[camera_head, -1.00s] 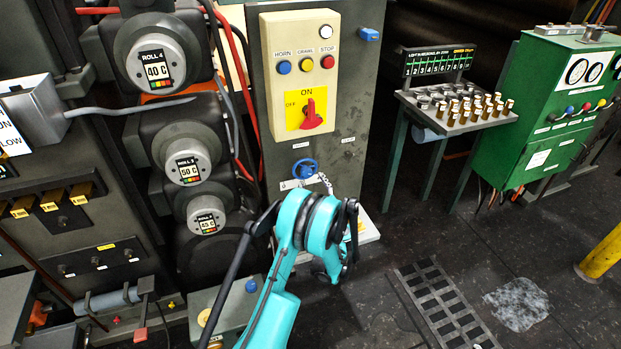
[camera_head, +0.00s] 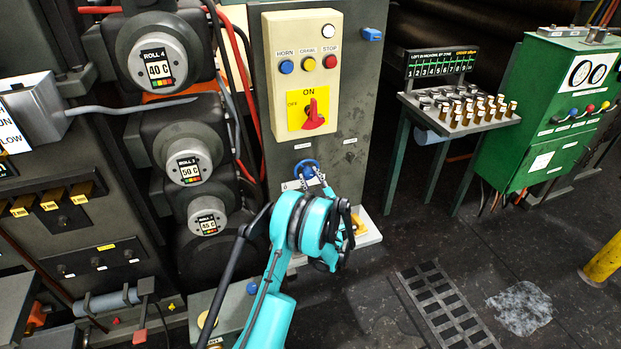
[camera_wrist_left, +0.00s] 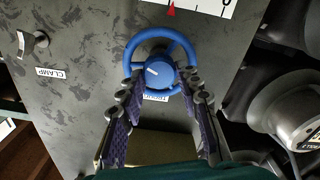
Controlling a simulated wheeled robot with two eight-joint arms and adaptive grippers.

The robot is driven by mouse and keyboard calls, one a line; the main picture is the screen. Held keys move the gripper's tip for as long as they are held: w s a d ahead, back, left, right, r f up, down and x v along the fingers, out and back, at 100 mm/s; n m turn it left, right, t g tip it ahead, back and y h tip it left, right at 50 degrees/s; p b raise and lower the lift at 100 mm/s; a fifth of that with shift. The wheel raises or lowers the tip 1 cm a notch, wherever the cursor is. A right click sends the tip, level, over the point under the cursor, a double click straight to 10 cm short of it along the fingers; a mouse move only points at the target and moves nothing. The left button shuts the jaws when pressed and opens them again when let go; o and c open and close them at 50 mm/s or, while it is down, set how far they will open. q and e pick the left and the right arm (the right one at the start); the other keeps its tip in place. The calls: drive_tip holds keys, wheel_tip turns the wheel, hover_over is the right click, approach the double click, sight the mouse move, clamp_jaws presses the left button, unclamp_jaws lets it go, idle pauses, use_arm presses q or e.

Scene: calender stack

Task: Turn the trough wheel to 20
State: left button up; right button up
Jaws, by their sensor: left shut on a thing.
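The blue trough wheel (camera_head: 306,168) is on the grey panel below the cream control box. In the left wrist view the wheel (camera_wrist_left: 130,57) shows its round rim and a hub with a white line. A white plate with a red triangle (camera_wrist_left: 172,12) is beside it; its numbers are unreadable. My left gripper (camera_head: 318,182) reaches the wheel from below. In the wrist view the gripper's (camera_wrist_left: 160,84) two fingers are on either side of the hub, shut on the wheel. They cover part of the rim and the label. My right gripper is out of view.
The control box (camera_head: 326,38) with buttons and a red switch (camera_head: 314,115) is above the wheel. A clamp knob (camera_wrist_left: 34,44) shows beside the wheel in the wrist view. Rolls (camera_head: 188,165) stand left. A bench of small cylinders (camera_head: 470,112) and green cabinet (camera_head: 540,120) stand right.

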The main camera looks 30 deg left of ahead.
use_arm(q)
drive_tip(key=shift+f+n+b, duration=0.1)
drive_tip(key=shift+n+b, duration=0.35)
drive_tip(key=shift+n, duration=0.55)
drive_tip(key=n, duration=0.2)
drive_tip(key=shift+n+b, duration=0.35)
drive_tip(key=shift+n, duration=0.05)
drive_tip(key=o, duration=1.2)
drive_tip(key=shift+a, duration=0.1)
drive_tip(key=shift+c, duration=0.2)
drive_tip(key=v, duration=1.2)
